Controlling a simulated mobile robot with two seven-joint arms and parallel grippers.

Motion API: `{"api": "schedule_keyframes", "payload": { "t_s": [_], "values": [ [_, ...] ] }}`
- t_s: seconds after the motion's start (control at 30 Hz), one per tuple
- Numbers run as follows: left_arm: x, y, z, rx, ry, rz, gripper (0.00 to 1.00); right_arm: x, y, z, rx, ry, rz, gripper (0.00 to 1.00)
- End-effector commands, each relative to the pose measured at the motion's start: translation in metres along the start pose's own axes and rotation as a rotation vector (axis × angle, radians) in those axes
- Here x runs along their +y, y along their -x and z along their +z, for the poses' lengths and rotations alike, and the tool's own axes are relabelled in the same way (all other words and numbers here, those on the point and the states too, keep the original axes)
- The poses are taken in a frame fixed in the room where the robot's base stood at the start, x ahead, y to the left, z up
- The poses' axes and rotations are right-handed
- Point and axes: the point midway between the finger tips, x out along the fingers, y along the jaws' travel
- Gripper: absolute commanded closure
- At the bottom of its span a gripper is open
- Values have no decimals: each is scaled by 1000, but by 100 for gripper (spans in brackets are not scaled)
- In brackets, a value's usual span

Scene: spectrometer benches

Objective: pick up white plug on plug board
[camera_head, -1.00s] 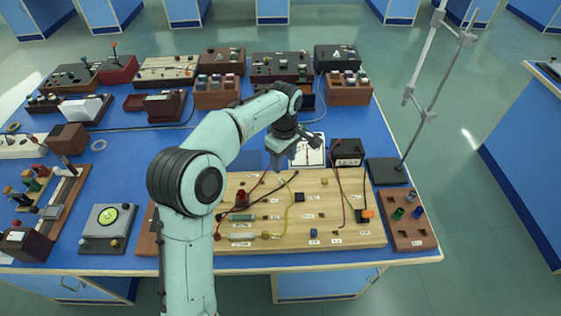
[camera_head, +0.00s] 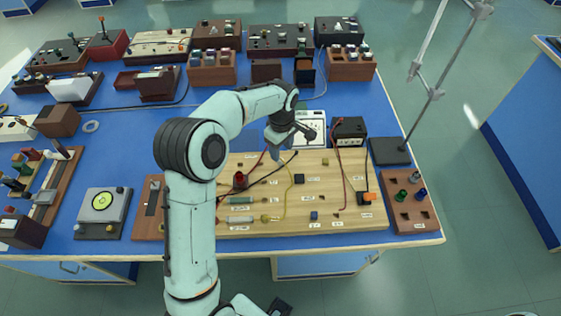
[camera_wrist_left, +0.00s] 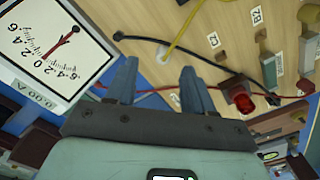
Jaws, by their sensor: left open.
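The brown plug board (camera_head: 400,226) stands at the right end of the table, beside the wooden circuit board. My left gripper (camera_head: 279,154) is open and empty above the back edge of the circuit board, well left of the plug board. In the left wrist view its two fingers (camera_wrist_left: 160,83) are apart with nothing between them. The plug board is not visible in that view.
The wooden circuit board (camera_head: 345,225) carries wires and small parts. A dial meter (camera_wrist_left: 45,50), a black box (camera_head: 349,129) and a metal stand (camera_head: 390,152) are nearby. Brown boxes with plugs (camera_head: 211,72) line the back. Open blue table (camera_head: 385,108) lies at back right.

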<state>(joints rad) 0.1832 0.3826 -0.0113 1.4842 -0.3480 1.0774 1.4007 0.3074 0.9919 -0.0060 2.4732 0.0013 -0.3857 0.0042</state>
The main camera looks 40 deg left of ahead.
Motion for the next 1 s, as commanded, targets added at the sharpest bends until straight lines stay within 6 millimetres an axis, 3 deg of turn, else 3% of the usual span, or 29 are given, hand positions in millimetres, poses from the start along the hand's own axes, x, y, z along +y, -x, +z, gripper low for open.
{"api": "schedule_keyframes", "payload": {
  "t_s": [0.23, 0.57, 0.73, 1.0],
  "values": [
    [-5, -38, -1, -1, 1, -5, 47, 0, -1, 0, -1, 0, 0, 57],
    [-4, -45, 0, 0, 1, 0, 47, 0, -1, 0, 0, 0, 0, 57],
    [-4, -45, -1, 0, 1, 0, 99, 0, -1, 0, 0, 0, 0, 57],
    [-4, -44, -1, 0, 1, 0, 100, 0, -1, 0, 0, 0, 0, 57]
  ]
}}
